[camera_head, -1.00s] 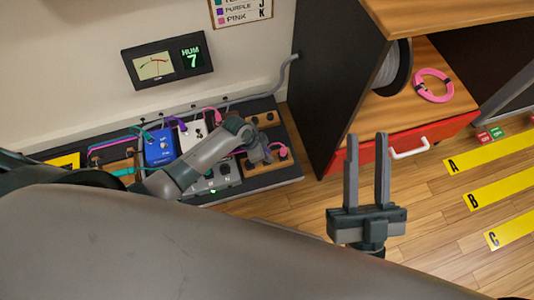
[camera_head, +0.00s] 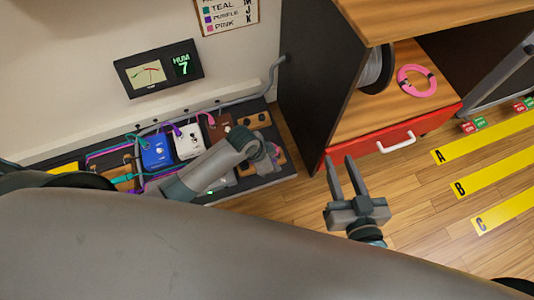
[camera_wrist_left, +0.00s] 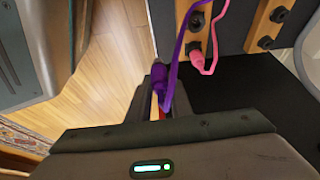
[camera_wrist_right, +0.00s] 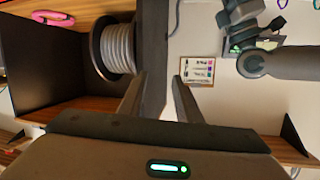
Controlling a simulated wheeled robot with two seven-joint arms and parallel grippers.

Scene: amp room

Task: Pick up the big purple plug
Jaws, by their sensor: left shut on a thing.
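The big purple plug (camera_wrist_left: 163,78) is at the tip of my left gripper (camera_wrist_left: 158,88) in the left wrist view. The fingers are shut on it, and its purple cable loops up past the pink plug. In the head view my left gripper (camera_head: 262,158) is over the right end of the pedalboard, and the plug is hidden or too small to tell. My right gripper (camera_head: 343,165) is open and empty above the floor in front of the red drawer. Its two fingers also show apart in the right wrist view (camera_wrist_right: 160,88).
A pink plug (camera_wrist_left: 196,60) sits in a wooden jack strip beside the purple plug. The pedalboard (camera_head: 285,172) holds a blue pedal (camera_head: 155,152) and a white pedal (camera_head: 187,144). A wooden cabinet with a red drawer (camera_head: 360,150) stands at the right.

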